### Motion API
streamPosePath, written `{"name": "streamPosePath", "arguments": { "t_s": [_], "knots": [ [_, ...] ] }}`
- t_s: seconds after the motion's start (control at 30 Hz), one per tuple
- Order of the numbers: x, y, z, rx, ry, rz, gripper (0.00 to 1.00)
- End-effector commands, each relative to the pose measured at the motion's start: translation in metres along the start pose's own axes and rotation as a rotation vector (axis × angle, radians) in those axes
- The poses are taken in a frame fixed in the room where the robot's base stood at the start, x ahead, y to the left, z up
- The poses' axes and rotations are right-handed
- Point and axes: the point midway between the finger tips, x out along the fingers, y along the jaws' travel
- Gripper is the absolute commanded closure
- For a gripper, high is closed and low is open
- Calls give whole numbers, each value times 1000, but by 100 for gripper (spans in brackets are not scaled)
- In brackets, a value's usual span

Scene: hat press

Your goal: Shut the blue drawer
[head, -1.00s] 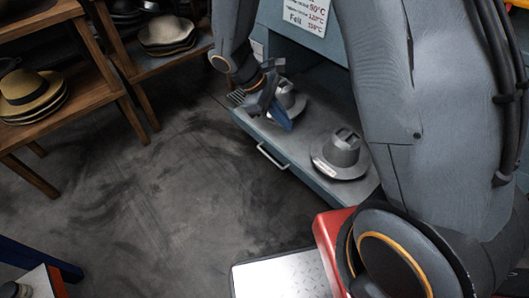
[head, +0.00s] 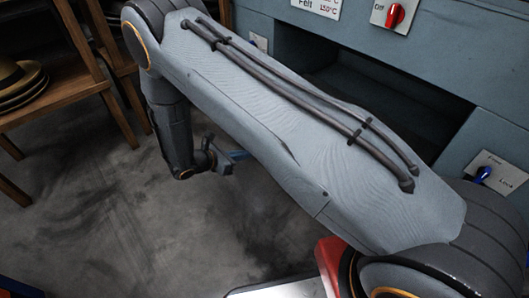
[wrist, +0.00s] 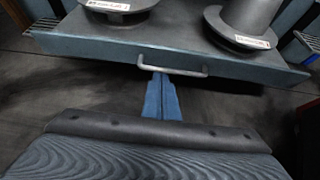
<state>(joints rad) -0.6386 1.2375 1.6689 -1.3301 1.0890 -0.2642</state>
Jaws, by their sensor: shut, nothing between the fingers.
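The blue-grey drawer (wrist: 100,46) is pulled out and lies across the top of the wrist view, with its front face toward me. Its pale bar handle (wrist: 185,72) runs along the middle of the front. Two grey metal hat forms (wrist: 118,8) (wrist: 240,25) sit on the drawer. My gripper (wrist: 161,78) has its blue fingers together and empty, with the tips just at the handle; I cannot tell whether they touch. In the head view my gripper (head: 236,155) is low beside the press, and my arm hides the drawer.
The blue-grey press has a dark opening (head: 390,90), a red knob (head: 395,15) and a blue lock switch (head: 482,174). A wooden shelf (head: 60,105) with hats (head: 20,85) stands at the left. The floor (head: 110,220) between shelf and press is clear.

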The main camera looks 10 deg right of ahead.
Motion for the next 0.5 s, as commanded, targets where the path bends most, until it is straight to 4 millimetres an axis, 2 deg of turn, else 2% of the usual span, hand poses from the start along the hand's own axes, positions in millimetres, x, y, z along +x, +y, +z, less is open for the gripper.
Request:
{"name": "streamPosePath", "arguments": {
  "t_s": [0.17,0.5],
  "knots": [
    [20,0,0,0,-1,-3,100],
    [87,-1,-2,1,0,-5,100]
  ]
}}
